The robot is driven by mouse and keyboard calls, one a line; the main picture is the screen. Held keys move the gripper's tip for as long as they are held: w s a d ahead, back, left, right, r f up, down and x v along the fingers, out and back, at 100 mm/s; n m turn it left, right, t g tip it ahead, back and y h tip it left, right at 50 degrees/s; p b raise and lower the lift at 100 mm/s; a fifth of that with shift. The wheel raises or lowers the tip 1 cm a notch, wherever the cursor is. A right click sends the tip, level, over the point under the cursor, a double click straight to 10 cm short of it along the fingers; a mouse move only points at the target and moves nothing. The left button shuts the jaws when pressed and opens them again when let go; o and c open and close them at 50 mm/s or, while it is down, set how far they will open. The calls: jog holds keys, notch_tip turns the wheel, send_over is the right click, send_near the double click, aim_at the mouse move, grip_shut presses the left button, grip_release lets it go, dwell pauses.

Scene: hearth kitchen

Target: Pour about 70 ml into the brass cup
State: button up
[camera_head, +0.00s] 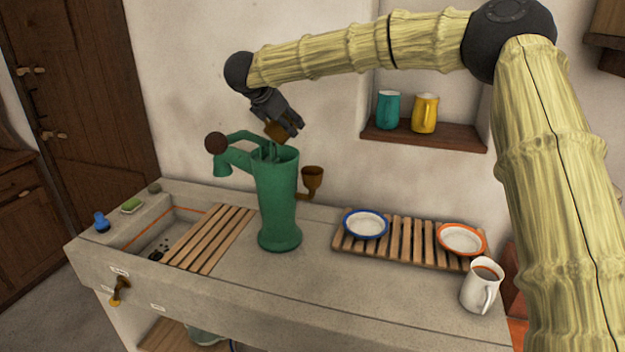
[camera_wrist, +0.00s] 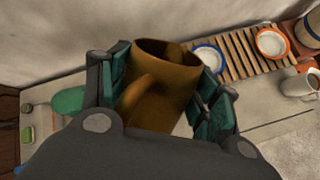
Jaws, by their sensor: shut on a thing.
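My gripper (camera_head: 285,124) is shut on an ochre-brown jug (camera_wrist: 158,92). In the wrist view its two finger pads press on opposite sides and its open mouth shows. In the head view the jug (camera_head: 274,131) is partly hidden by the fingers, and appears raised near the top of the green pump (camera_head: 279,205). Its contents cannot be made out. A small brass-brown cup (camera_head: 313,178) sits on a bracket at the pump's right side, to the right of and below my gripper. Its inside cannot be seen clearly.
A slatted rack (camera_head: 400,243) holds a blue-rimmed bowl (camera_head: 366,225) and an orange-rimmed bowl (camera_head: 461,240). A white mug (camera_head: 480,287) stands at the counter's right. The front counter is clear.

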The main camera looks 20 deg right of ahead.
jog(key=shift+a+f+h+b, duration=0.2)
jog(key=shift+f+h+b, duration=0.1)
jog(key=shift+f+b, duration=0.25)
jog(key=shift+d+r+h, duration=0.1)
jog(key=shift+r+h, duration=0.2)
jog(key=shift+r, duration=0.25)
jog(key=shift+t+h+b, duration=0.3)
jog(key=shift+t+b, duration=0.1)
jog(key=shift+b, duration=0.45)
jog(key=shift+s+a+r+n+b, duration=0.1)
jog(key=shift+a+r+n+b, duration=0.05)
jog(key=shift+a+n+b, duration=0.2)
jog(key=shift+s+a+r+n+t+h+b, duration=0.1)
jog(key=shift+a+r+t+h+b, duration=0.15)
jog(key=shift+r+h+b, duration=0.3)
jog(key=shift+s+a+r+n+t+h+b, duration=0.15)
jog(key=shift+a+r+h+b, duration=0.2)
jog(key=shift+r+b, duration=0.3)
jog(key=shift+a+r+t+h+b, duration=0.2)
jog(key=shift+a+r+h+b, duration=0.25)
jog(key=shift+b, duration=0.2)
jog(key=shift+d+r, duration=0.1)
jog(key=shift+b, duration=0.45)
